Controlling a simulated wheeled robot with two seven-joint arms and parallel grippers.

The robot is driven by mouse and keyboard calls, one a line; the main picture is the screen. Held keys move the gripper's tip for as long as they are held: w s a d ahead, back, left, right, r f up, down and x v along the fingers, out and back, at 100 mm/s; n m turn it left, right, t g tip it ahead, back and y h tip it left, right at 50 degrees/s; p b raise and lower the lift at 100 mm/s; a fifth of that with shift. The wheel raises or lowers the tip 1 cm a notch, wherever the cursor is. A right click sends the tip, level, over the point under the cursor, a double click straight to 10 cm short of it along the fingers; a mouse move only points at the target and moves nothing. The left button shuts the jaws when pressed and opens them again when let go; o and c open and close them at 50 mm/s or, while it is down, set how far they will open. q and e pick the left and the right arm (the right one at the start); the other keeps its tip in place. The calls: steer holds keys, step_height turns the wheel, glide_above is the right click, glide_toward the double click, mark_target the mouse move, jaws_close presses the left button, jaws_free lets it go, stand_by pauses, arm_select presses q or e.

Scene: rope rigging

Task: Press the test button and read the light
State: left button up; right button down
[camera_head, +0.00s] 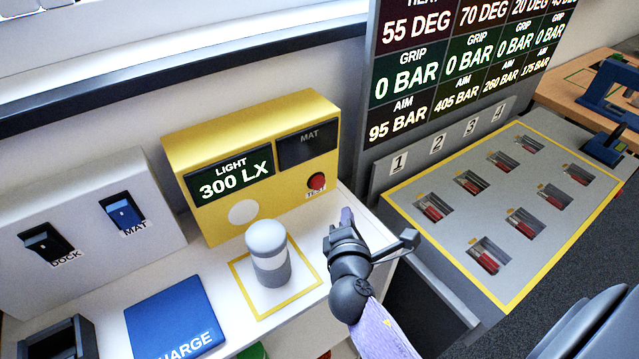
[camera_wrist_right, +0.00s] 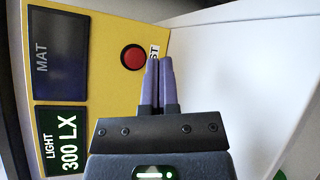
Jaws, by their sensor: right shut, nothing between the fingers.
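A yellow box (camera_head: 270,110) stands at the back of the white bench. Its front has a red round button (camera_head: 316,181) labelled TEST; the button also shows in the right wrist view (camera_wrist_right: 133,57). A lit display (camera_head: 228,176) reads LIGHT 300 LX, and a dark display (camera_head: 308,145) reads only MAT. A pale white disc (camera_head: 242,212) is on the lower left of the front. My right gripper (camera_head: 346,216) is shut and empty, in front of the box and right of the button. In the right wrist view its purple fingertips (camera_wrist_right: 159,62) cover part of the TEST label. My left gripper is not in view.
A grey cylinder (camera_head: 266,243) stands upright in a yellow-outlined square, left of my right gripper. Two switches, DOCK (camera_head: 46,243) and MAT (camera_head: 123,213), and a blue CHARGE pad (camera_head: 175,317) are at left. A slotted rack (camera_head: 400,205) with red-marked items is at right.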

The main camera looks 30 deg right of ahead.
mark_target(324, 184)
steer(key=w, duration=0.2)
steer(key=w+b, duration=0.1)
steer(key=w, duration=0.1)
steer(key=shift+w+a+f, duration=0.1)
steer(key=shift+w+a, duration=0.1)
steer(key=shift+w, duration=0.8)
steer(key=shift+w, duration=0.1)
stand_by(1.1)
steer(key=shift+w+a, duration=0.1)
steer(key=shift+w, duration=0.2)
steer(key=shift+w, duration=0.55)
stand_by(0.6)
steer(key=shift+s, duration=0.95)
